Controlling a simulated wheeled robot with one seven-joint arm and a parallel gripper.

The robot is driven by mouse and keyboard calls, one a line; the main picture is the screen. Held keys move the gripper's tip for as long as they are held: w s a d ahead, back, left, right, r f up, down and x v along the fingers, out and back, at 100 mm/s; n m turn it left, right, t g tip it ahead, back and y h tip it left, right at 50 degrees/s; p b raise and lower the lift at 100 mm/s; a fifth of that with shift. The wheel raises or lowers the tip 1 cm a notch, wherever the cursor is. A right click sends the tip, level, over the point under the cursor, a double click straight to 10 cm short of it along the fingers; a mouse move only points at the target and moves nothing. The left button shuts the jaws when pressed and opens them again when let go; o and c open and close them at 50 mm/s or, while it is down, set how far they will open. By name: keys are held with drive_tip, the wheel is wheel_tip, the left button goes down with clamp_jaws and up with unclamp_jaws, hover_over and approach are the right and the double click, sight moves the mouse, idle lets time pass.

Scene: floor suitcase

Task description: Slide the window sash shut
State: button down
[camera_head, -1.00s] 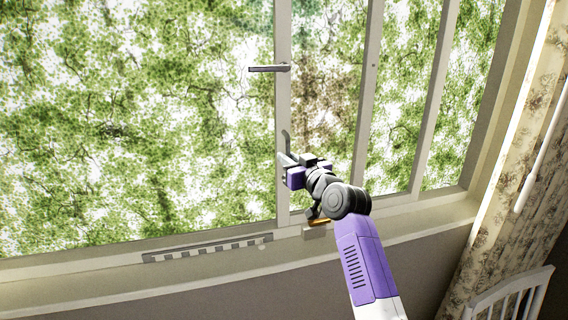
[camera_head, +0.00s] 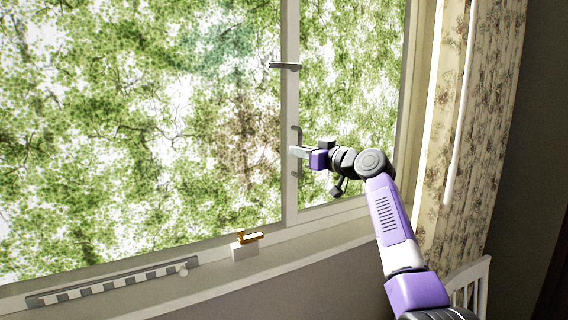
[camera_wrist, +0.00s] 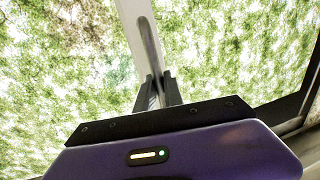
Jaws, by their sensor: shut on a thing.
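The window sash stile (camera_head: 289,100) is a pale upright bar near the middle of the head view. A curved grey pull handle (camera_head: 298,134) stands on it; it also shows in the wrist view (camera_wrist: 149,45). My gripper (camera_head: 297,152) is at the handle's height, shut on it from the right. In the wrist view, the two dark fingers of my gripper (camera_wrist: 157,82) close around the handle's lower part and hide it. A pane of glass lies right of the stile, up to the right window frame (camera_head: 415,90), so the stile stands apart from that frame.
A short lever handle (camera_head: 284,65) sits higher on the stile. A gold latch (camera_head: 250,236) on a white block stands on the sill, left of the stile. A grey slotted strip (camera_head: 110,282) lies on the sill. A patterned curtain (camera_head: 480,120) and a white chair (camera_head: 470,282) are at right.

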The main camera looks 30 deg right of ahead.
drive_tip(key=shift+d, duration=0.55)
drive_tip(key=shift+d, duration=0.1)
drive_tip(key=c, duration=1.5)
unclamp_jaws()
drive_tip(key=shift+o, duration=0.2)
drive_tip(key=s+d, duration=0.1)
drive_tip(key=s, duration=0.6)
drive_tip(key=shift+s+d, duration=0.15)
drive_tip(key=shift+s, duration=0.2)
